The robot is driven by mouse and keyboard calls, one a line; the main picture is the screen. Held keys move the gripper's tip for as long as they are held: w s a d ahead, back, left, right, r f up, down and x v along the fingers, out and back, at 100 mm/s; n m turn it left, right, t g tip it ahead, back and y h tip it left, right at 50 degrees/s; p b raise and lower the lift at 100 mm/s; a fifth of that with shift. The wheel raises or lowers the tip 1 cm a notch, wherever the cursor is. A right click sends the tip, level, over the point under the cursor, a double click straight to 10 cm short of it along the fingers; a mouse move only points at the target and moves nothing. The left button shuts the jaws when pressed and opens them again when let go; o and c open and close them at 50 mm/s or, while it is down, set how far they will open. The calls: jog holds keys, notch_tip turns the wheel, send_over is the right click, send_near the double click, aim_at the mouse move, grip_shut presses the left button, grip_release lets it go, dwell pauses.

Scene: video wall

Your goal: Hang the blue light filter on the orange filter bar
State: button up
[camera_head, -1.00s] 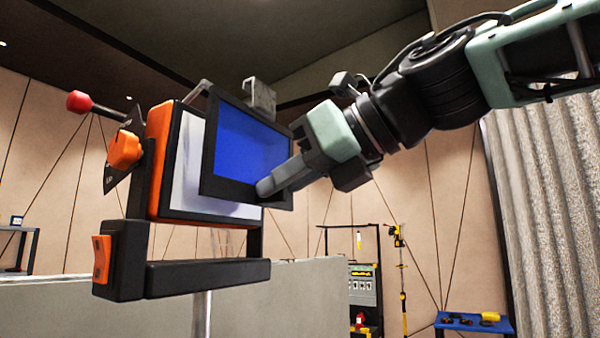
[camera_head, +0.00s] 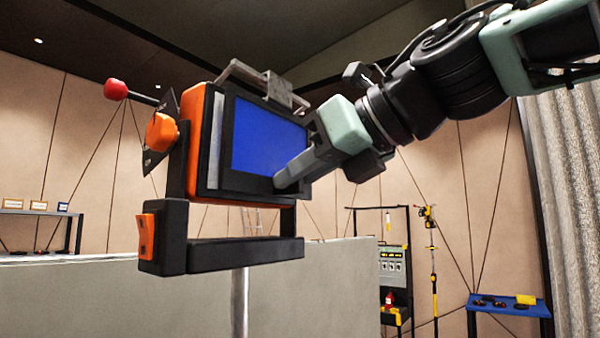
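The blue light filter (camera_head: 265,138), a blue pane in a black frame, is upright in front of the face of the orange-bodied lamp (camera_head: 199,135). It covers most of that face, leaving a pale strip at the left. I cannot tell if they touch. My gripper (camera_head: 288,176) is at the filter's lower right edge, one finger across the front and the other hidden; it appears shut on the frame. A grey bar with brackets (camera_head: 262,82) runs along the top; I cannot tell whether the filter hangs on it. No separate orange bar is clear.
The lamp sits in a black yoke (camera_head: 245,250) on a pale pole (camera_head: 240,300). A red-tipped lever (camera_head: 116,90) and orange knob (camera_head: 161,132) stick out left. A grey low wall (camera_head: 320,290) stands behind. A blue table (camera_head: 508,306) and tool rack (camera_head: 393,265) are farther right.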

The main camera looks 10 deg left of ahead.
jog(key=o, duration=0.4)
jog(key=shift+o, duration=0.2)
jog(key=b+v, duration=0.4)
jog(key=v, duration=1.3)
jog(key=shift+s+d, duration=0.2)
jog(key=shift+a, duration=0.1)
